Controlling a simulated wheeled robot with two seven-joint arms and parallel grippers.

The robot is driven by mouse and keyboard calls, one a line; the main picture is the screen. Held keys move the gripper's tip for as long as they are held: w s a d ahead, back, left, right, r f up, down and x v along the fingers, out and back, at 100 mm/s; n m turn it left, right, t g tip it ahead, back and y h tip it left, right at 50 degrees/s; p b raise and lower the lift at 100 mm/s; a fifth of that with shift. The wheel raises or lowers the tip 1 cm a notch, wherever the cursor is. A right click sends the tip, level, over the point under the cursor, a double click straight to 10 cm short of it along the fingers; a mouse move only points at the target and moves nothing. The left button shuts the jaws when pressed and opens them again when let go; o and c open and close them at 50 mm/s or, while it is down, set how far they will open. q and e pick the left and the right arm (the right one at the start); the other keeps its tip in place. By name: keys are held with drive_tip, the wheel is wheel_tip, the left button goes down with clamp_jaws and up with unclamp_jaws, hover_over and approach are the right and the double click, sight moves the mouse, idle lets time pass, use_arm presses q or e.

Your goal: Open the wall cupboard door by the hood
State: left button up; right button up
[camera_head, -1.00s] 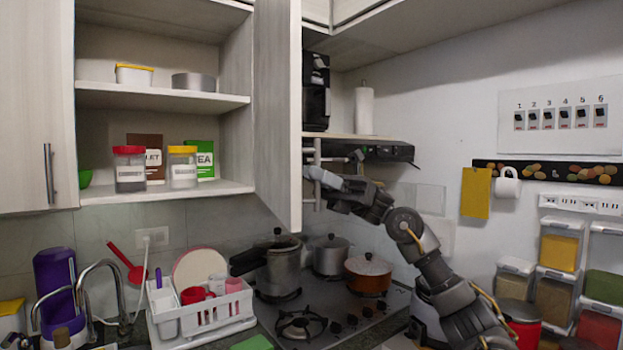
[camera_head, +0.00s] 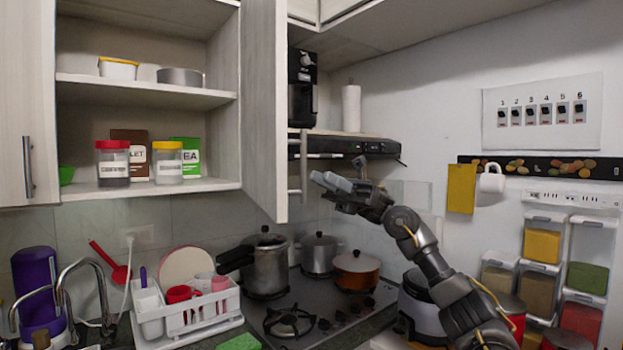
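The wall cupboard door by the hood (camera_head: 264,100) stands open, swung out from the open cupboard (camera_head: 150,90). Its bar handle (camera_head: 304,168) shows just past the door's outer edge, on the side facing the hood (camera_head: 345,145). My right gripper (camera_head: 317,179) is just right of the handle near its lower part, with pale fingers pointing left. A small gap seems to show between fingertips and handle. The fingers lie close together from this side, so I cannot tell whether they are open. My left gripper is out of view.
Below are the stove (camera_head: 330,305) with a pressure cooker (camera_head: 265,265), a steel pot (camera_head: 318,252) and an orange pot (camera_head: 354,272). A white dish rack (camera_head: 205,318) stands left. Jars and boxes fill the cupboard's lower shelf. Another cupboard door (camera_head: 14,110) is at far left.

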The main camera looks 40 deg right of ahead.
drive_tip(key=v, duration=0.3)
drive_tip(key=shift+d, duration=0.3)
idle(0.3)
